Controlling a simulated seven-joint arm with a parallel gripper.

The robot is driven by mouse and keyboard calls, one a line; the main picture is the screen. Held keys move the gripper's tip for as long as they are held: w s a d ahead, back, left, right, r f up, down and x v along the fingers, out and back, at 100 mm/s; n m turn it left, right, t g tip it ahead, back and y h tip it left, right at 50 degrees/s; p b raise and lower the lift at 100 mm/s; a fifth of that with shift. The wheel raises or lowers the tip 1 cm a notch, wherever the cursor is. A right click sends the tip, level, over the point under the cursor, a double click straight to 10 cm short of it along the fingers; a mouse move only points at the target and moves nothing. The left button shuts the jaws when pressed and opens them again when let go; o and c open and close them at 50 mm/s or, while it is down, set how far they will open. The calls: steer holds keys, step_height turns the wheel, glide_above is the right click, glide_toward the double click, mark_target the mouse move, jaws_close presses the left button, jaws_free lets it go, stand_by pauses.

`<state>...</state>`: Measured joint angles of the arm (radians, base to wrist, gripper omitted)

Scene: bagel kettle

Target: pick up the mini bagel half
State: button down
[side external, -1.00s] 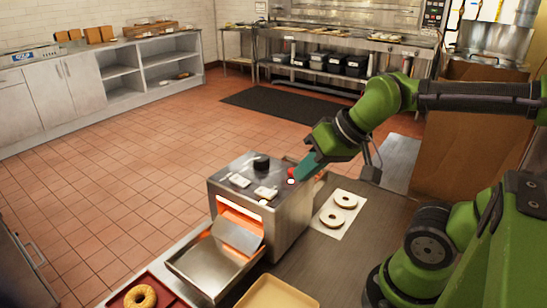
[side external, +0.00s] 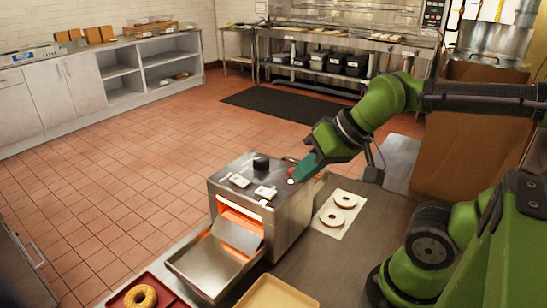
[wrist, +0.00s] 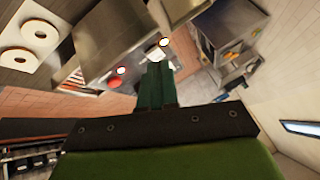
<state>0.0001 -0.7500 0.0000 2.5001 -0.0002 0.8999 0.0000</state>
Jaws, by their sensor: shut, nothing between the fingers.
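Two cut bagel halves lie flat on a white sheet (side external: 342,229) beside the toaster: a far one (side external: 337,202) and a near one (side external: 323,218). I cannot tell which is the mini bagel half. Both also show at the upper left of the wrist view, one (wrist: 29,38) above the other (wrist: 17,75). A yellow ring bagel (side external: 131,297) sits at the bottom left of the side view. My gripper (side external: 293,180) is shut and empty. Its tip is at the toaster's top right edge, beside a red knob (wrist: 115,81), with the bagel halves apart from it.
The steel toaster (side external: 291,232) has a glowing slot and a sloped metal tray (side external: 205,264) in front. A red tray (side external: 172,301) and a pale tan tray (side external: 275,294) stand at the front. Bare counter (side external: 375,225) lies right of the white sheet.

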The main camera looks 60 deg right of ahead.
stand_by(0.3)
jaws_free()
stand_by(0.5)
